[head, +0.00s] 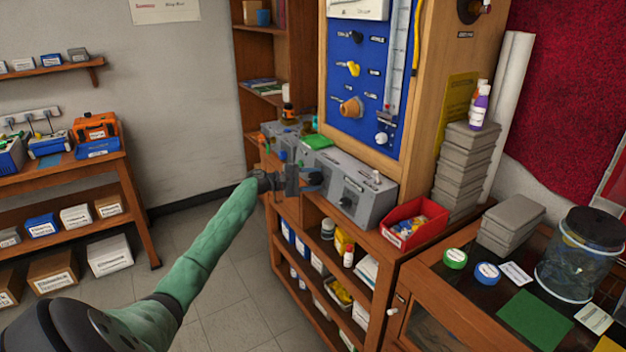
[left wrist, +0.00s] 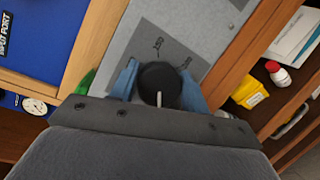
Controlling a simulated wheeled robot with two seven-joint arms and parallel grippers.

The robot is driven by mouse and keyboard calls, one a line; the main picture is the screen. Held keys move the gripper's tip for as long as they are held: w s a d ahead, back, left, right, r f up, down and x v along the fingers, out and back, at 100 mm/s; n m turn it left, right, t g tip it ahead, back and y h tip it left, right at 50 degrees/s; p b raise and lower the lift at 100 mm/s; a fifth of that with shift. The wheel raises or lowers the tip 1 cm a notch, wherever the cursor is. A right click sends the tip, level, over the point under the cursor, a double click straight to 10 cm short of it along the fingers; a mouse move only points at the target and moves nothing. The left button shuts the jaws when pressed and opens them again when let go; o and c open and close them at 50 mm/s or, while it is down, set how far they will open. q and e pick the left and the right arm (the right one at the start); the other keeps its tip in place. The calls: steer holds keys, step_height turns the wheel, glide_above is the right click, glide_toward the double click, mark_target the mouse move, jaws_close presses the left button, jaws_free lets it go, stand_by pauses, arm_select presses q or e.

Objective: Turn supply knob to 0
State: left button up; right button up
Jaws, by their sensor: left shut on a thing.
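My left gripper (head: 314,178) reaches in from the left in the head view and meets the front of the grey box (head: 368,207) on the wooden bench. In the left wrist view, its blue fingers (left wrist: 158,88) are shut on a round black knob (left wrist: 158,76), one on each side. A white pointer line on the knob points down in that picture, toward the palm. The dark label plate (left wrist: 158,42) around the knob has small markings that I cannot read surely. In the head view the gripper hides this knob. My right gripper is not in view.
A blue panel (head: 345,100) with several knobs stands above the grey box. A red bin (head: 410,222) and stacked grey cases (head: 465,160) are to the right. Open shelves with bottles and a yellow box (left wrist: 250,90) lie below the bench top.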

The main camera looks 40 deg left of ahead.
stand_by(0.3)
arm_select(q)
steer(key=o, duration=1)
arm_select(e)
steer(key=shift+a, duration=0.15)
arm_select(q)
steer(key=shift+s+a+f, duration=0.1)
steer(key=shift+s+a, duration=0.25)
steer(key=b+v, duration=0.2)
steer(key=v, duration=0.4)
steer(key=shift+s+a, duration=0.2)
steer(key=shift+s, duration=0.15)
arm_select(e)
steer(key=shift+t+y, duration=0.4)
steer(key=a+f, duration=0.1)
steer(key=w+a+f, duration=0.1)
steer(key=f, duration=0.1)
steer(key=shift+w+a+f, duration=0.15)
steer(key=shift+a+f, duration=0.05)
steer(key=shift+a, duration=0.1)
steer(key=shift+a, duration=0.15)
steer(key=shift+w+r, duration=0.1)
